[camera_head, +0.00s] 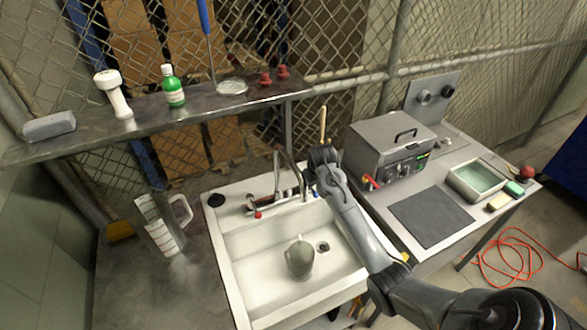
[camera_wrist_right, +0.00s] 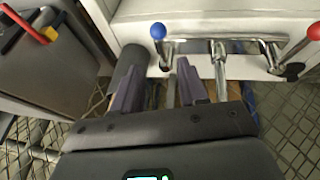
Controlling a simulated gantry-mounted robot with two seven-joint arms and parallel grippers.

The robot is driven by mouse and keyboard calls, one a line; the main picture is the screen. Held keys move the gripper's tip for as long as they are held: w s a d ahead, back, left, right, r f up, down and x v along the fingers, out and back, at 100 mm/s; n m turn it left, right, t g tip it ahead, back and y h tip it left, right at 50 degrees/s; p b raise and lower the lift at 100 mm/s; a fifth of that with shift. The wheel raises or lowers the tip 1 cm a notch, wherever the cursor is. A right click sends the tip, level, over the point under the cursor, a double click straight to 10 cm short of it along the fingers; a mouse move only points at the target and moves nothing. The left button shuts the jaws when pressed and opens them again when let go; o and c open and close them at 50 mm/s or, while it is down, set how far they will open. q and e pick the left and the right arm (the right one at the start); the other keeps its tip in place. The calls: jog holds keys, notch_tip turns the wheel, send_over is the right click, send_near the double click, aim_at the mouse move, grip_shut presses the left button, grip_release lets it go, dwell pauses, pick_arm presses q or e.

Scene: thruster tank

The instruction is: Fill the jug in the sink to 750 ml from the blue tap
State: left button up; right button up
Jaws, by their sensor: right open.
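A grey-green jug (camera_head: 299,260) stands in the white sink (camera_head: 240,268); no water level can be made out in it. The metal tap (camera_head: 276,178) is at the sink's back edge, with a red knob (camera_head: 257,214) on its left in the head view. In the right wrist view the tap (camera_wrist_right: 220,62) has a blue knob (camera_wrist_right: 157,31) and a red knob (camera_wrist_right: 314,32). My right gripper (camera_wrist_right: 158,85) is open and empty, its fingers pointing toward the blue knob but apart from it. It also shows in the head view (camera_head: 318,156), beside the tap. My left gripper is not in view.
A white jug with red marks (camera_head: 160,226) stands left of the sink. A shelf (camera_head: 140,127) with a green bottle (camera_head: 173,88) runs behind. A grey metal box (camera_head: 385,150) and a tray (camera_head: 478,178) stand on the right bench. A stick (camera_head: 323,122) rises behind the gripper.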

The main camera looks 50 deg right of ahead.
aim_at(313, 190)
jog(key=x, duration=0.5)
jog(key=b+x, duration=0.1)
jog(key=x, duration=0.5)
jog(key=shift+w+r, duration=0.15)
jog(key=shift+w, duration=0.05)
grip_shut()
